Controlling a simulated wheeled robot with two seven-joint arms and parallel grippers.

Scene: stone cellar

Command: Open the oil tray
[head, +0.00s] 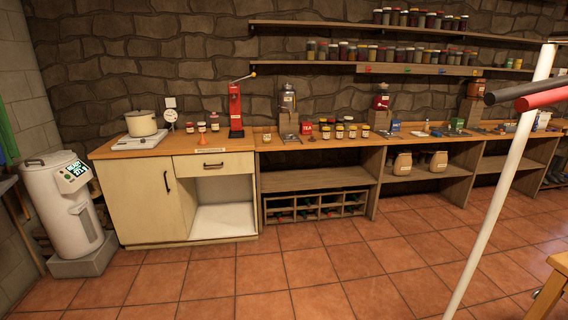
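I cannot make out a thing that is surely the oil tray. The wooden counter (330,143) along the back wall has a cream cabinet at its left end. In that cabinet a shut drawer (214,166) with a dark handle and a small unreadable label sits above an open white compartment (222,205). A shut cabinet door (142,204) with a dark handle is left of it. A tall red device (235,110) with a side lever stands on the counter above the drawer. Neither of my grippers is in view.
A white cylindrical machine (62,203) with a lit display stands at far left. A white pole (495,190) rises in the right foreground, and a wooden furniture corner (548,295) shows at lower right. The tiled floor (310,280) before the counter is clear.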

